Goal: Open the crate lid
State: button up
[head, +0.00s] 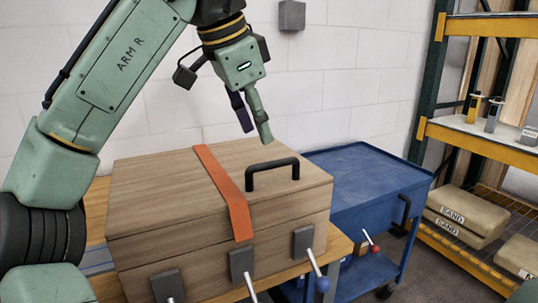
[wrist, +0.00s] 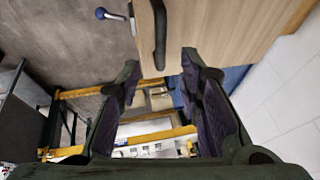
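The wooden crate (head: 190,250) stands on a wooden-topped table, and its lid (head: 150,185) is down flat on it. An orange strap (head: 225,185) crosses the lid and hangs over the front edge. A black bar handle (head: 272,165) sits on the lid right of the strap; it shows in the wrist view (wrist: 161,35) too. My gripper (head: 257,134) is above the lid near the handle, fingers pointing down. Its fingers are apart and empty in the wrist view (wrist: 160,68). Dark brackets with levers line the crate front, one lever with a blue ball (head: 322,284).
A blue cart (head: 365,172) stands right of the crate, with a red-ball lever (head: 376,249) on its near side. A shelf rack (head: 480,140) with sandbags (head: 463,215) is at the far right. A white block wall (head: 340,95) stands behind. The space above the lid is clear.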

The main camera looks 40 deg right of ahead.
aim_at(269, 164)
jog(key=x, duration=0.8)
jog(key=shift+r, duration=0.1)
jog(key=shift+c, duration=0.2)
grip_shut()
dwell(0.4)
